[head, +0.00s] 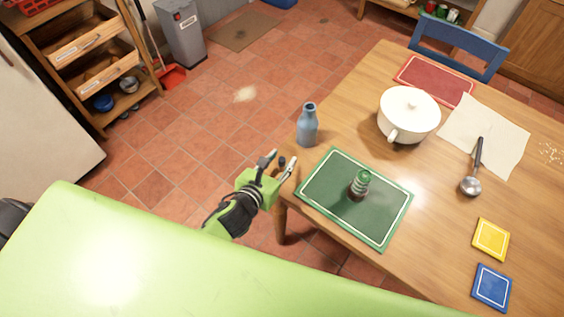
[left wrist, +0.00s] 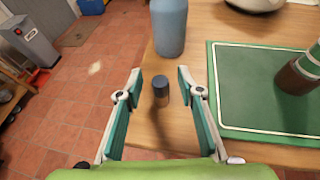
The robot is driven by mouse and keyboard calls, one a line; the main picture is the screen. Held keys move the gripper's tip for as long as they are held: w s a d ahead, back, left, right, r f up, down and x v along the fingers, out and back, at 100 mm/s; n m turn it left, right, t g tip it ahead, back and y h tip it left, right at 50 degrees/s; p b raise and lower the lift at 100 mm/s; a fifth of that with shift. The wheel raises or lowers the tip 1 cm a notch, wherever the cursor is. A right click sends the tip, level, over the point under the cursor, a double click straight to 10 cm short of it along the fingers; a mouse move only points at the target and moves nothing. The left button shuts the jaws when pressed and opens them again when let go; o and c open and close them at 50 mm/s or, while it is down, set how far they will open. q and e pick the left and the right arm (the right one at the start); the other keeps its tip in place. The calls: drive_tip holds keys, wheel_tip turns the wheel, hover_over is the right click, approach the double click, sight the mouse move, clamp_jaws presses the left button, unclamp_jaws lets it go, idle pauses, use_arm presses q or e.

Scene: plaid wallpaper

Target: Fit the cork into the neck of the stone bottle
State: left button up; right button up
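The stone bottle (head: 307,127) is blue-grey and stands upright near the table's left edge; its neck looks open. Its body shows at the top of the left wrist view (left wrist: 169,26). A small cylinder with a dark top and brownish lower part, seemingly the cork (left wrist: 161,90), stands near the table edge, close to the bottle. My left gripper (head: 279,162) is open, its fingers spread on both sides of the cork; in the left wrist view (left wrist: 159,72) no contact shows. In the head view the cork (head: 282,160) is a small dark spot between the fingertips. My right gripper is not in view.
A green mat (head: 330,192) bears a green and brown upright object (head: 360,184) right of my gripper. Tiled floor is left of the table.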

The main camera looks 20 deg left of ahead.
use_arm(q)
drive_tip(key=shift+w+d+f, duration=0.1)
drive_tip(key=shift+w+f, duration=0.1)
drive_tip(key=shift+w, duration=0.3)
drive_tip(key=c, duration=0.8)
drive_tip(key=shift+c, duration=0.2)
drive_tip(key=shift+r, duration=0.1)
